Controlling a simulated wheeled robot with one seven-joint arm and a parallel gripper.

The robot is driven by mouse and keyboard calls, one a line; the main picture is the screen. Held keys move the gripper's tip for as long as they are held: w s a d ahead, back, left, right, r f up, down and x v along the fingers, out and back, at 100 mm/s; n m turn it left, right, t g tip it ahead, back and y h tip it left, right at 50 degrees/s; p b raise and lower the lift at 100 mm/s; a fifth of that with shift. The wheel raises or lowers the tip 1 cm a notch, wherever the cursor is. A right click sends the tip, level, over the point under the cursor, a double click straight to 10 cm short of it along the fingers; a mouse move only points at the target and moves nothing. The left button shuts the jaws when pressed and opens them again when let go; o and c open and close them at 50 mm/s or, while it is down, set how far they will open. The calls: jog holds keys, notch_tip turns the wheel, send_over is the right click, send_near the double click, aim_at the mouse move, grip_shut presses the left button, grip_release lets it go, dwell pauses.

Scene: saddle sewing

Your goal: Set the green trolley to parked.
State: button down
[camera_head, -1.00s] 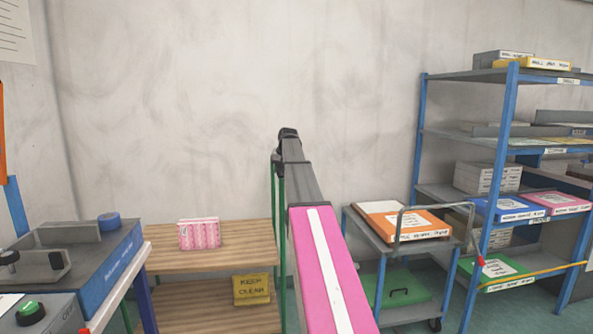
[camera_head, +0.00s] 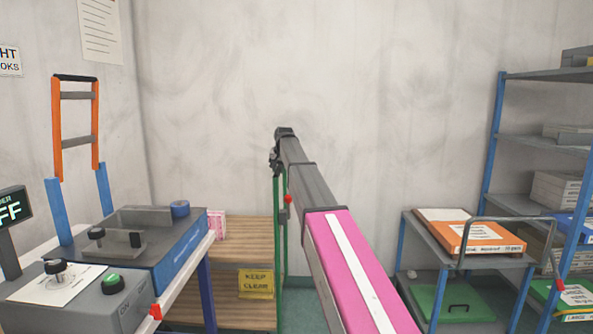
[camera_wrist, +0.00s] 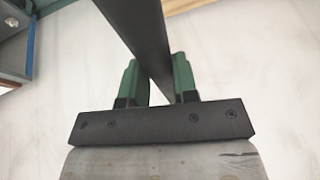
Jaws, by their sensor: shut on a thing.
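The green trolley (camera_head: 250,231) has thin green uprights and wooden decks. It stands against the wall beyond my arm, just left of the picture's middle. A pink and white box (camera_head: 216,220) sits on its upper deck, partly hidden by the bench. A yellow "KEEP CLEAR" sign (camera_head: 256,283) shows at its lower deck. My gripper (camera_head: 277,160) is at the trolley's right-hand uprights, partly hidden by my arm. In the wrist view, its green fingers (camera_wrist: 156,68) are shut on a dark straight bar (camera_wrist: 138,25), which appears to be the trolley's handle.
A bench with a blue-grey machine (camera_head: 150,245) stands close on the left, overlapping the trolley's left side in view. Another trolley (camera_head: 430,262), carrying an orange box (camera_head: 480,237), stands at the right beside a blue-posted rack (camera_head: 493,130). Floor shows between the two trolleys.

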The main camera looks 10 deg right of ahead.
jog(key=w+a, duration=0.1)
jog(key=a, duration=0.7)
jog(key=shift+w+a, duration=0.35)
jog(key=shift+w, duration=0.05)
jog(key=c, duration=0.9)
grip_release()
jog(key=shift+a, duration=0.15)
jog(key=shift+r, duration=0.1)
jog(key=v, duration=1)
jog(key=shift+s+r, duration=0.15)
jog(key=shift+r, duration=0.15)
